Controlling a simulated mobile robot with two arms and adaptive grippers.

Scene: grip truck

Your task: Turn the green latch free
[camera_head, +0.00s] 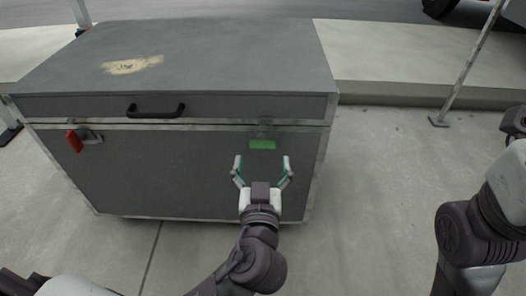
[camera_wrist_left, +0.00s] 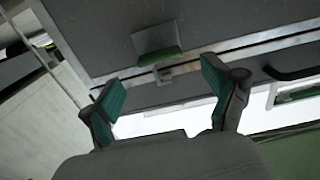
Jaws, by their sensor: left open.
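The green latch (camera_head: 263,144) sits on the right of the grey case's front, just below the lid seam. A red latch (camera_head: 75,141) sits at the left of the front and looks turned at a slant. My left gripper (camera_head: 262,166) is open and empty, its fingers to either side just below the green latch in the head view. In the left wrist view the green latch (camera_wrist_left: 158,54) shows beyond and between the open fingers (camera_wrist_left: 160,95), apart from them. My right arm shows at the right edge, but its gripper is not clearly visible.
The large grey case (camera_head: 200,185) stands on concrete paving, with a black handle (camera_head: 155,111) on the lid's front. A metal pole (camera_head: 470,65) stands on the ground to the right.

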